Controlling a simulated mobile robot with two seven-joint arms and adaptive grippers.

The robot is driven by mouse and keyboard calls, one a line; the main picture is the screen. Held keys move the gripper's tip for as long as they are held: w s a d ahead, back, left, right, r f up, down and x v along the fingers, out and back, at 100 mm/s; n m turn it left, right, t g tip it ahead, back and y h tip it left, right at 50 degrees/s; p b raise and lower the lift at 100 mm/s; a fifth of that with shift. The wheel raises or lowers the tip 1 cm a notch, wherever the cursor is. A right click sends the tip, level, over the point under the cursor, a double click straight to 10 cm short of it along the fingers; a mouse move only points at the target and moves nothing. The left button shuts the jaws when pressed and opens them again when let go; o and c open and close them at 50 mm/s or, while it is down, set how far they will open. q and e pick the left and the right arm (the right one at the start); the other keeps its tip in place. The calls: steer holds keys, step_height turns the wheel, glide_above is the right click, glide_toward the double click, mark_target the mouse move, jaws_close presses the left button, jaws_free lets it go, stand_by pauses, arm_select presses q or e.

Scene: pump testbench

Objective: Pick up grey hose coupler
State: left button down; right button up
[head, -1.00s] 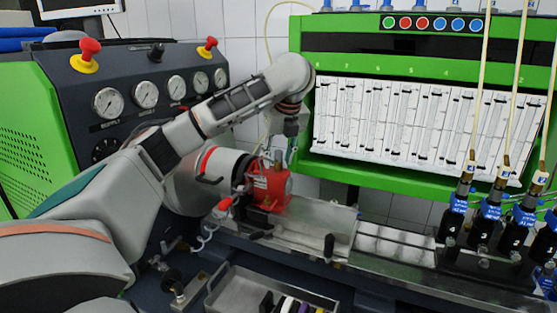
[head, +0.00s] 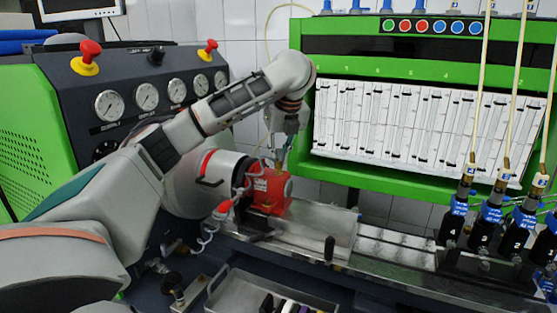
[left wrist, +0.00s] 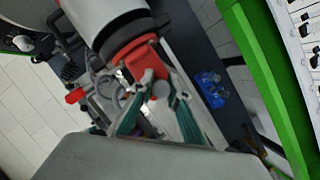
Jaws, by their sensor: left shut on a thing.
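The red pump (head: 270,190) sits on the bench rail in front of the large grey cylindrical drive housing. My left gripper (head: 281,158) points down just above and behind the pump. In the left wrist view its two green-edged fingers (left wrist: 160,92) are closed around a small grey round piece, which appears to be the grey hose coupler (left wrist: 161,89). The coupler is close to the red pump body (left wrist: 135,55); I cannot tell whether it still touches it. In the head view the coupler is hard to make out. My right gripper is not in view.
A grey tray (head: 225,291) with small parts stands in front. Blue-and-black injectors (head: 485,225) with hoses stand at right. The green frame with glass tubes (head: 400,173) rises behind.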

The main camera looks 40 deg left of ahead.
mark_target(279, 149)
arm_select(q)
step_height(279, 149, up, 19)
stand_by(0.4)
steer(key=shift+d+f, duration=0.1)
stand_by(0.5)
